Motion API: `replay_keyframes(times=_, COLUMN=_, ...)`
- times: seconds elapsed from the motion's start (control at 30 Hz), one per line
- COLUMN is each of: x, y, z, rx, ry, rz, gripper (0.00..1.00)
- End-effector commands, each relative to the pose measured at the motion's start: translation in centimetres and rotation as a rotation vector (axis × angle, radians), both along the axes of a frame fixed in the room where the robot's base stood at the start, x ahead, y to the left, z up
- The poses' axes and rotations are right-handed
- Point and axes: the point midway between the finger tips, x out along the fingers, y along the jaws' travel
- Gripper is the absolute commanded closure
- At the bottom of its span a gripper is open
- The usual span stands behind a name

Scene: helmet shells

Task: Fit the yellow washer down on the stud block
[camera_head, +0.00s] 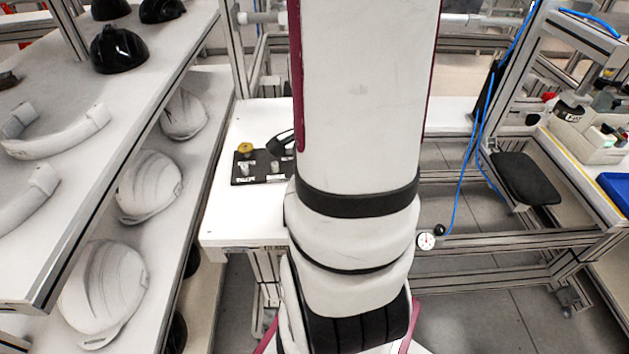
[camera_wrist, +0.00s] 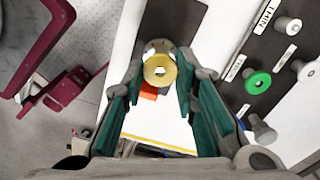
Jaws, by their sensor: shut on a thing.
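In the wrist view the yellow washer (camera_wrist: 152,77), a ring with a round hole, sits between the green-padded fingertips of my gripper (camera_wrist: 160,72). The gripper is shut on it. A pale grey rounded shape (camera_wrist: 158,46) shows just beyond the washer, and an orange patch (camera_wrist: 148,92) lies below it; I cannot tell whether either belongs to the stud block. In the head view my arm hides most of the gripper. A yellow round thing (camera_head: 245,148) shows at the upper left of a black board; I cannot tell whether it is the same washer.
The black board (camera_head: 243,178) lies on the white table (camera_head: 228,215). The wrist view shows labelled posts and a green ring (camera_wrist: 258,82) on it, right of my gripper. A shelf with white helmet shells (camera_head: 150,185) stands at left. The table's front left is clear.

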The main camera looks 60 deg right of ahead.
Motion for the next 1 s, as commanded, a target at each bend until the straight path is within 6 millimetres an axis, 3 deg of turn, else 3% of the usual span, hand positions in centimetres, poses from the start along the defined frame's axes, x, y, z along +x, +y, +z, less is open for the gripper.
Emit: replay_keyframes(times=1.0, x=0.0, y=0.0, z=-2.4, rx=0.000, ry=0.000, rz=0.000, gripper=0.84)
